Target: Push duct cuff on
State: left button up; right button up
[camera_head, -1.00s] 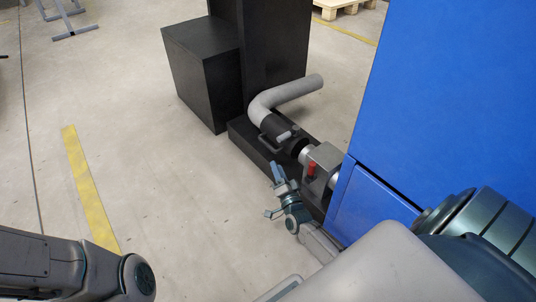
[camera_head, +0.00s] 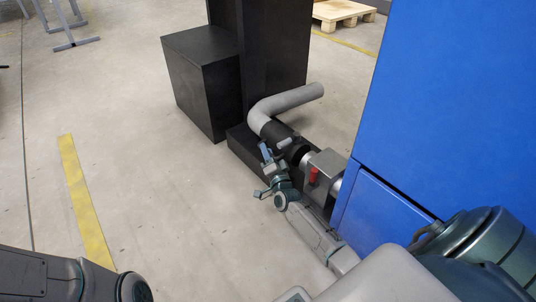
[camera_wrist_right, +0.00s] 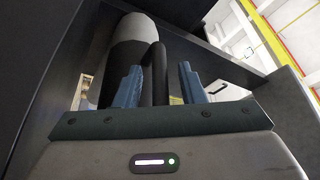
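The black duct cuff (camera_head: 280,134) sits on the end of a bent grey hose (camera_head: 285,101). It faces the silver pipe stub (camera_head: 306,160) of a metal block with a red lever (camera_head: 313,175). I cannot tell whether cuff and stub touch. My right gripper (camera_head: 266,171) is beside the cuff, its fingers apart. In the right wrist view, a black bar (camera_wrist_right: 160,75) stands between the open blue fingers, with gaps on both sides, and the cuff (camera_wrist_right: 115,65) is behind the left finger. My left gripper is out of view; only its arm shows at bottom left.
A blue cabinet (camera_head: 460,100) stands right of the metal block. A black box (camera_head: 203,85) and a black column (camera_head: 275,50) stand behind the hose. The floor to the left, with a yellow stripe (camera_head: 85,200), is clear. A pallet (camera_head: 342,12) lies far back.

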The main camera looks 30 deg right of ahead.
aim_at(277, 159)
grip_shut()
jog(key=shift+s+r+p, duration=0.1)
jog(key=shift+s+p, duration=0.25)
jog(key=s+p, duration=0.2)
jog(key=s, duration=0.2)
jog(key=shift+d+p, duration=0.15)
jog(key=shift+p, duration=0.2)
jog(key=shift+s, duration=0.55)
grip_release()
